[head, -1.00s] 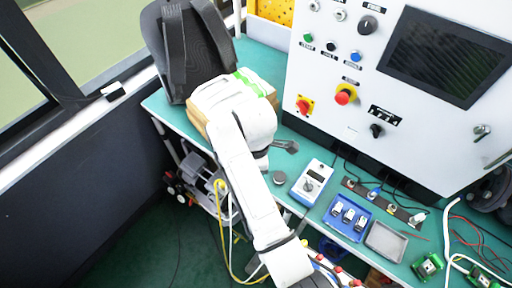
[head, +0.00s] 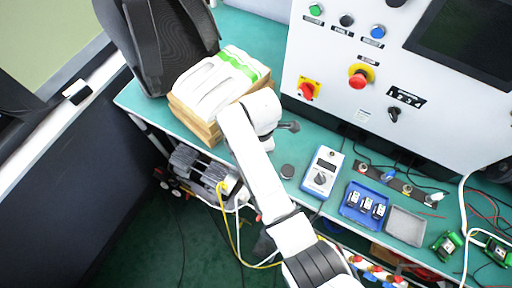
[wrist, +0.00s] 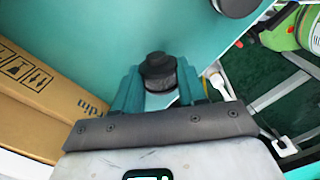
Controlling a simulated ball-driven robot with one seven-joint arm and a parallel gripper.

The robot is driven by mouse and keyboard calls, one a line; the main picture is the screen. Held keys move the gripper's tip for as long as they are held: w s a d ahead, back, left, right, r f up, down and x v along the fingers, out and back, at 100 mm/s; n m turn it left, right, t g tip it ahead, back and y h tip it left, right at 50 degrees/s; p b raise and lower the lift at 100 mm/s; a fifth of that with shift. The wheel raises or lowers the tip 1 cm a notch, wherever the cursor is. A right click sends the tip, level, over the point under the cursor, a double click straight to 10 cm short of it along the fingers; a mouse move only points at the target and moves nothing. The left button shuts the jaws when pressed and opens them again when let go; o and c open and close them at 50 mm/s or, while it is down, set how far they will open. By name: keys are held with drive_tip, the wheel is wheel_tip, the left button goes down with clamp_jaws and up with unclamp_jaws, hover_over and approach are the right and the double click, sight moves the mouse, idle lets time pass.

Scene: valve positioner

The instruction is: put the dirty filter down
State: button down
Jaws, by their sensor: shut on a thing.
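In the wrist view the dirty filter (wrist: 158,73), a small dark grey cylinder with a rounded top, sits between the two teal fingers of my gripper (wrist: 158,88). The gripper is shut on it. The teal bench top (wrist: 90,30) shows beyond it. I cannot tell whether the filter touches the bench. In the head view my white arm reaches over the bench's front edge, just right of the box stack.
A cardboard box (head: 207,133) with white packs (head: 215,82) stands left of my gripper. A dark round disc (head: 287,171), a meter (head: 322,172), a blue tray (head: 364,205) and a grey tray (head: 406,226) lie to the right. The control panel (head: 400,100) stands behind.

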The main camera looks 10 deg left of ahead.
drive_tip(key=shift+s+f+b, duration=0.2)
drive_tip(key=shift+f+b, duration=0.25)
drive_tip(key=shift+f, duration=0.2)
drive_tip(key=shift+d+f, duration=0.1)
drive_tip(key=shift+f, duration=0.05)
drive_tip(key=shift+f, duration=0.2)
drive_tip(key=c, duration=0.6)
unclamp_jaws()
wheel_tip(320, 180, up, 12)
drive_tip(key=shift+r, duration=0.2)
